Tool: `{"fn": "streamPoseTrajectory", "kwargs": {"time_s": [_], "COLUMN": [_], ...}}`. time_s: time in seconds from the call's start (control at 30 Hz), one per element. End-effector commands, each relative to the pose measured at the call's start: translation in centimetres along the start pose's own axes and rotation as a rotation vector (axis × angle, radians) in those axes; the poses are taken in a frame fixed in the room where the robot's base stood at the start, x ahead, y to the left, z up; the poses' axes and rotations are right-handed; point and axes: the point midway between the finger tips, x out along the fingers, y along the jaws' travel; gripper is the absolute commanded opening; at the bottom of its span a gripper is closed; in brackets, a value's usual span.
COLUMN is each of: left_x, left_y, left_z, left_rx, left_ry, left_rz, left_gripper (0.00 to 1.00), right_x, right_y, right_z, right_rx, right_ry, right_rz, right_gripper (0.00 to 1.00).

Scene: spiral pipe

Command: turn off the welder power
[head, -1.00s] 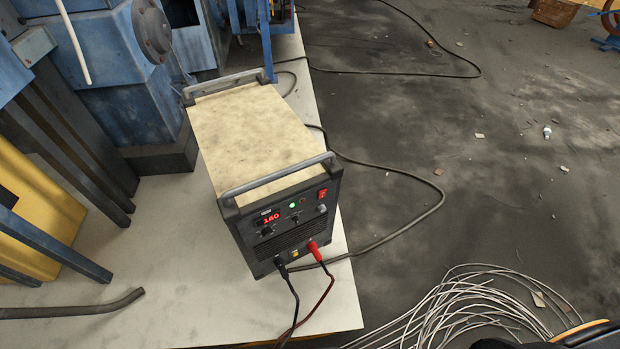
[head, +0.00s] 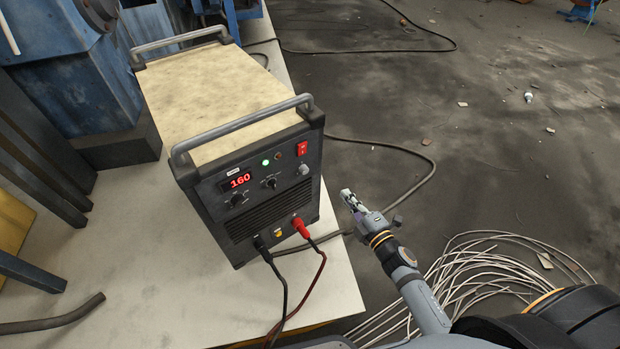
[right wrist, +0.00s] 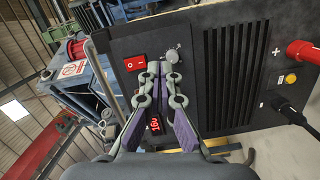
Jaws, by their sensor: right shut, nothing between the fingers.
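The welder (head: 250,165) stands on a pale table, with a cream top, dark front panel and grey handles. Its red display (head: 238,181) reads 160 and a green light (head: 266,162) is lit. The red power switch (head: 302,149) is at the panel's upper right; it also shows in the right wrist view (right wrist: 135,63). My right gripper (head: 347,196) is to the right of the welder in the head view, apart from the switch. In the right wrist view its fingers (right wrist: 159,66) are together and empty, pointing at the panel beside the switch and a grey knob (right wrist: 172,56). My left gripper is not in view.
A red plug (head: 300,226) and a black plug (head: 262,243) with cables come out of the panel's lower part. A coil of pale wire (head: 470,275) lies on the dark floor at right. Blue machinery (head: 75,90) stands at the left.

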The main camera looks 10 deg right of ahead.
Motion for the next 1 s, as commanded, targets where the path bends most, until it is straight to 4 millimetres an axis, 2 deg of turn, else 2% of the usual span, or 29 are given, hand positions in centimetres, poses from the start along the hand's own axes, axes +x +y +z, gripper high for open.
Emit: {"fn": "streamPoseTrajectory", "kwargs": {"time_s": [0.03,0.1,0.2,0.57,0.77,1.0], "left_x": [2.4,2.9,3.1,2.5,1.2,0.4], "left_y": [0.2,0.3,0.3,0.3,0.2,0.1], "left_z": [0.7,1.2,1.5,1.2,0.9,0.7], "left_rx": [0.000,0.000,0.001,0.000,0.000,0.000], "left_ry": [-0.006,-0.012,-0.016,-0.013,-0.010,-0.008], "left_rz": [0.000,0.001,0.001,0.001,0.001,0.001], "left_gripper": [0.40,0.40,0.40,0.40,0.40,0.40], "right_x": [0.3,0.4,0.3,0.7,3.6,8.8], "right_y": [0.6,2.7,4.3,4.9,5.7,6.1], "right_z": [-1.2,-2.9,-4.1,-4.3,-4.8,-5.6], "right_rx": [-0.079,-0.160,-0.215,-0.219,-0.215,-0.214], "right_ry": [0.053,0.104,0.136,0.137,0.136,0.137], "right_rz": [0.053,0.105,0.140,0.144,0.147,0.146], "right_gripper": [0.00,0.00,0.00,0.00,0.00,0.00]}}
